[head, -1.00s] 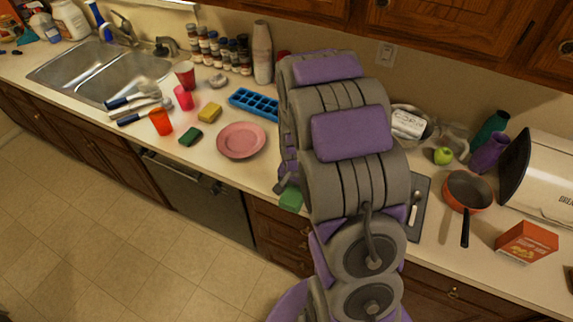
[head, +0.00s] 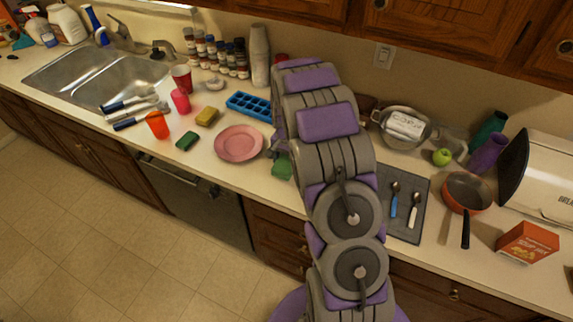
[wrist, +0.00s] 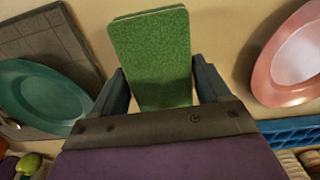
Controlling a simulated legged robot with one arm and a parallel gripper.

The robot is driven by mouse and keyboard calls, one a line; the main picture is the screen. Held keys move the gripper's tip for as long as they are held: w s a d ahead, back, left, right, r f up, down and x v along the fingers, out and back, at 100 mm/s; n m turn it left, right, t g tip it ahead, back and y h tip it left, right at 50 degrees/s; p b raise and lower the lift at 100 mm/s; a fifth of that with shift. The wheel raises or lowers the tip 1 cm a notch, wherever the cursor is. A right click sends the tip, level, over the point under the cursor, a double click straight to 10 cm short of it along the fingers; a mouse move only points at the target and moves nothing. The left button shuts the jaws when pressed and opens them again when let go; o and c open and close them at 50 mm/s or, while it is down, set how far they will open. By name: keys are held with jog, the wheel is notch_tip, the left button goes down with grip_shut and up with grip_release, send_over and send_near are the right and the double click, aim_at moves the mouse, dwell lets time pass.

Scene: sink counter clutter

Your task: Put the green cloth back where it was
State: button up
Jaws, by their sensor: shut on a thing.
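The green cloth (wrist: 152,58) looks like a flat, rough-surfaced rectangle in the wrist view. My gripper (wrist: 160,85) is shut on its near part, with a dark finger on each side. In the head view the cloth (head: 282,167) shows at the left edge of my arm, just right of the pink plate (head: 238,144). My gripper's fingertips are mostly hidden there by the arm. I cannot tell whether the cloth touches the counter or hangs just above it.
A teal plate (wrist: 40,98) sits on a grey mat (wrist: 50,40), which holds spoons in the head view. A blue ice tray (head: 250,106), a dark green sponge (head: 187,141) and a yellow sponge (head: 207,116) lie left. Bare counter surrounds the cloth.

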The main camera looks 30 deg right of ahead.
aim_at(286, 164)
jog(key=shift+w, duration=0.5)
jog(key=shift+f, duration=0.2)
notch_tip(286, 164, down, 3)
jog(key=shift+f+b, duration=0.15)
jog(key=shift+b, duration=0.15)
jog(key=o, duration=0.9)
